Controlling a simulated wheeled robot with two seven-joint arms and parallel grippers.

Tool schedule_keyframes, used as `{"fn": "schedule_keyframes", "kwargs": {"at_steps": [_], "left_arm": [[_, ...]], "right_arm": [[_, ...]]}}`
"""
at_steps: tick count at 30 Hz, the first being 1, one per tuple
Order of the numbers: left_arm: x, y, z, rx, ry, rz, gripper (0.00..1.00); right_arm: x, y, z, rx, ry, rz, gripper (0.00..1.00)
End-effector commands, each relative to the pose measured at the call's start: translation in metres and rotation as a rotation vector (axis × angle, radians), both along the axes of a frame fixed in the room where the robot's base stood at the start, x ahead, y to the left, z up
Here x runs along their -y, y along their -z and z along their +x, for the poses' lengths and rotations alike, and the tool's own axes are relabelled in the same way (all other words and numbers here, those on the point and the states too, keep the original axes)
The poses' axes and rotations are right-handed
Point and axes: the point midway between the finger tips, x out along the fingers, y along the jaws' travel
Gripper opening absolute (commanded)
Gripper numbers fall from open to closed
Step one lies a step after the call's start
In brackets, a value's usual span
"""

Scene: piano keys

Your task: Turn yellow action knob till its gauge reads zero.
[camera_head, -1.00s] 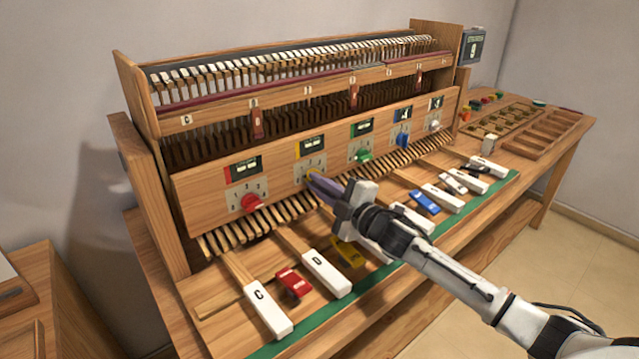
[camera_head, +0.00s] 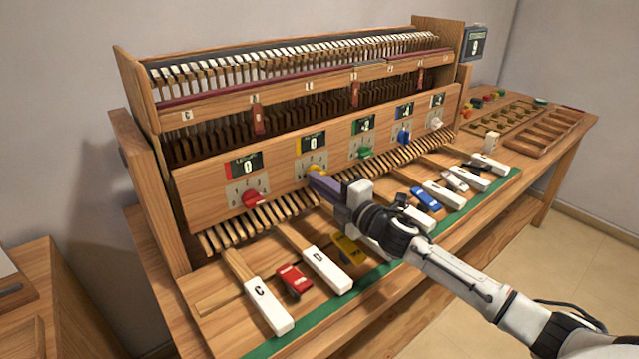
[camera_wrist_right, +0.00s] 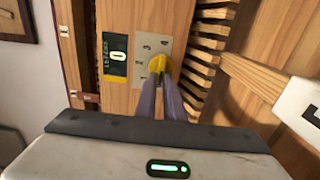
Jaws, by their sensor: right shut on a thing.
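The yellow knob (camera_head: 316,171) sits on its dial plate on the front board, second from the left. Its gauge (camera_head: 312,142), a dark display with a yellow strip, shows 0; the right wrist view shows the same gauge (camera_wrist_right: 117,56) reading 0. My right gripper (camera_head: 318,180) reaches the knob from the front. In the right wrist view its purple fingers (camera_wrist_right: 161,88) are closed on the yellow knob (camera_wrist_right: 160,64). The fingers hide part of the knob. My left gripper is not in view.
A red knob (camera_head: 253,199) with a gauge (camera_head: 244,164) reading 0 is at the left. Green (camera_head: 365,153), blue (camera_head: 404,137) and white (camera_head: 435,123) knobs line the board to the right. Keys, including C (camera_head: 268,305) and D (camera_head: 327,269), and a red block (camera_head: 294,281) lie below.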

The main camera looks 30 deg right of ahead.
Motion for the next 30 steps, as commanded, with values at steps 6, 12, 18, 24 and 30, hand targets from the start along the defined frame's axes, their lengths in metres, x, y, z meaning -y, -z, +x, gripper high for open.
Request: {"fn": "schedule_keyframes", "kwargs": {"at_steps": [6, 12, 18, 24, 30], "left_arm": [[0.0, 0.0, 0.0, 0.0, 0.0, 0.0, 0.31], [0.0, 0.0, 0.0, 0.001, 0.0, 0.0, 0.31], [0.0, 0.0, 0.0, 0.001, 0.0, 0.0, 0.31], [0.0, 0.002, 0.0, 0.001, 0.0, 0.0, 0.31], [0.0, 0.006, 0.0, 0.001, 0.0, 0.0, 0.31]], "right_arm": [[0.0, 0.001, 0.0, -0.001, 0.0, 0.001, 0.17], [0.0, 0.0, 0.0, -0.001, 0.0, 0.002, 0.27], [0.0, 0.001, -0.002, -0.001, 0.0, 0.002, 0.27], [0.002, 0.003, -0.023, -0.004, -0.001, 0.001, 0.27], [0.004, 0.003, -0.058, -0.004, -0.001, 0.002, 0.27]]}}
